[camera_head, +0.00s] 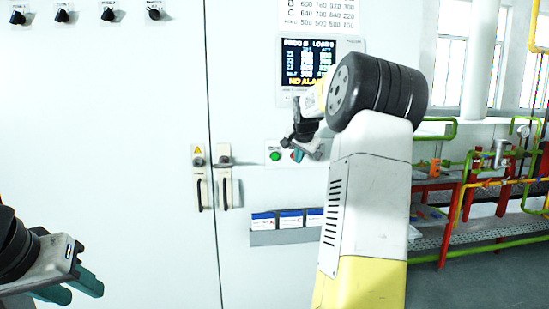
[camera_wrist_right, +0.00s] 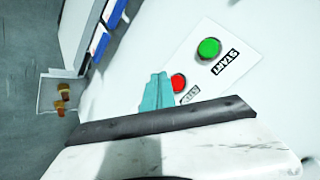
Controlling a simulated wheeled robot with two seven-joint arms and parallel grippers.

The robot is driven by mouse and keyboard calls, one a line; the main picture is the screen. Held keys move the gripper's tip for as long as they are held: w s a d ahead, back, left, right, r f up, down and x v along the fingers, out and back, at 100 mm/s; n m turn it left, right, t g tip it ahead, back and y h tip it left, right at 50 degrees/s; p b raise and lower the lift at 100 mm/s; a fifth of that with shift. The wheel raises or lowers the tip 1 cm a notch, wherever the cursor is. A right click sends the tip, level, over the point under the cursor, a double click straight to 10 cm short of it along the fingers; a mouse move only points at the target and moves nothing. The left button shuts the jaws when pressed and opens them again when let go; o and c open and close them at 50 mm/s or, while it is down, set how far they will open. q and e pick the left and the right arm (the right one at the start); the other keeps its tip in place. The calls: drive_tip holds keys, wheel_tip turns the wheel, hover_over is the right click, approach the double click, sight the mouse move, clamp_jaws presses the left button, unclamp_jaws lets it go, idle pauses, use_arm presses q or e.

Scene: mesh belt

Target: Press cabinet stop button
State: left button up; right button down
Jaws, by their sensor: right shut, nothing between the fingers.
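The white cabinet carries a small button panel (camera_head: 287,150). Its green button (camera_head: 275,156) shows clearly in the head view. In the right wrist view the green button (camera_wrist_right: 209,47) is labelled START, and the red button (camera_wrist_right: 179,83) sits beside a partly covered label. My right gripper (camera_head: 299,156) is at the panel and hides most of the red button in the head view. Its teal fingertips (camera_wrist_right: 158,88) are shut and empty, right beside the red button; I cannot tell whether they touch it. My left gripper (camera_head: 72,290) is open and empty at the lower left.
A display (camera_head: 308,65) is above the panel. Two door handles (camera_head: 213,180) are to its left, and a document holder (camera_head: 290,236) is below. Several knobs (camera_head: 62,14) line the upper left. Coloured pipes and red racks (camera_head: 455,200) stand at the right.

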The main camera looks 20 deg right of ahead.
drive_tip(key=s, duration=0.2)
drive_tip(key=s+a, duration=0.1)
drive_tip(key=s, duration=0.1)
idle(0.7)
drive_tip(key=s+a+r+n+y, duration=0.15)
drive_tip(key=s+a+n, duration=0.35)
drive_tip(key=s+a, duration=0.9)
drive_tip(key=s+a+f+n+g+y, duration=0.1)
drive_tip(key=s+a+f+n, duration=0.2)
drive_tip(key=s+a, duration=0.3)
drive_tip(key=s+a+f+n+g+y, duration=0.1)
drive_tip(key=s+a+f, duration=0.4)
drive_tip(key=s, duration=0.8)
drive_tip(key=a+n+y, duration=0.1)
drive_tip(key=a+n, duration=0.1)
drive_tip(key=shift+s+f+n, duration=0.2)
drive_tip(key=shift+f+n, duration=0.2)
drive_tip(key=shift+y, duration=0.25)
